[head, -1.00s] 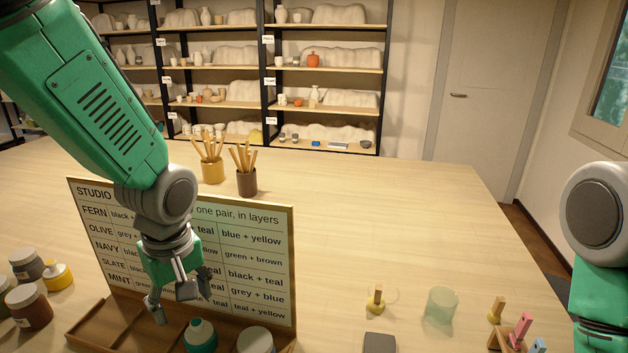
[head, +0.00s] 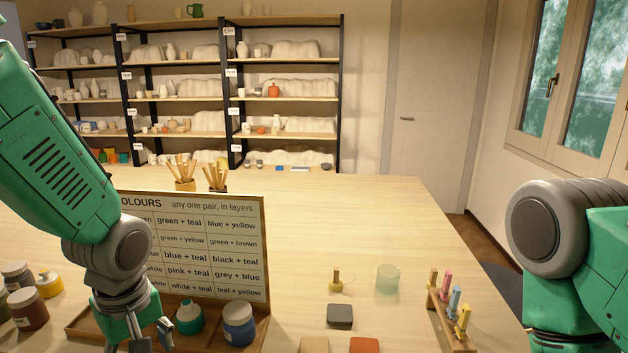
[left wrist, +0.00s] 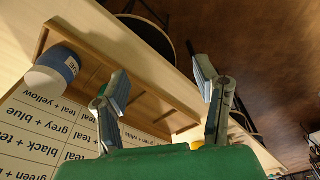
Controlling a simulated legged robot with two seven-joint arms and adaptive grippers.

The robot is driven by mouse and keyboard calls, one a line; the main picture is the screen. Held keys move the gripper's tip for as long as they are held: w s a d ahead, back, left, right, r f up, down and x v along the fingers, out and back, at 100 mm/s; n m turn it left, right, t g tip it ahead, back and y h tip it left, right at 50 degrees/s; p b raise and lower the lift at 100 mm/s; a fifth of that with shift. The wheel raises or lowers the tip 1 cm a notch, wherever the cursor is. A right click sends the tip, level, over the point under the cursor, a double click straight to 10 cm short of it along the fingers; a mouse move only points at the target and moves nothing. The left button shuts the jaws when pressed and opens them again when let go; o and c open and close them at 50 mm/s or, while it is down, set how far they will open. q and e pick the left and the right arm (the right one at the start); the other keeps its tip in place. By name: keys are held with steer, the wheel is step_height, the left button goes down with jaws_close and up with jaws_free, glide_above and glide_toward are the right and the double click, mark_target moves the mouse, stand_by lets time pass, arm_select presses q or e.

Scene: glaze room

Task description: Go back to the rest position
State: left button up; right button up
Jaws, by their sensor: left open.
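My left gripper (head: 138,338) is open and empty in the head view, low in front of the colour chart board (head: 215,245). It is left of the teal bottle (head: 189,316) and the blue jar (head: 238,323), which stand in the wooden tray (head: 85,322). In the left wrist view its two fingers (left wrist: 160,82) are spread apart with nothing between them. The tray (left wrist: 150,98) and blue jar (left wrist: 52,70) lie beyond them. My right arm shows at the right edge of the head view; its gripper is out of view.
Jars (head: 28,308) stand left of the tray. Brush pots (head: 216,180) stand behind the board. On the right are a glass cup (head: 388,278), a dark grey block (head: 340,316) and a rack (head: 440,320) with coloured pieces. The table's back middle is clear.

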arm_select(q)
steer(key=s+f+m+h+b, duration=0.1)
steer(key=s+f+m+b, duration=0.3)
steer(key=f, duration=0.8)
steer(key=s+f+m+b, duration=0.2)
steer(key=s+f, duration=0.3)
steer(key=f, duration=0.7)
steer(key=s+a+f+m+b, duration=0.1)
steer(key=s+f+m+b, duration=0.2)
steer(key=s+f, duration=0.7)
steer(key=shift+s+a+f+m, duration=0.15)
steer(key=shift+s+f+m, duration=0.2)
steer(key=shift+s+m, duration=0.55)
arm_select(e)
step_height(320, 180, down, 10)
steer(key=d, duration=0.1)
steer(key=shift+w, duration=0.35)
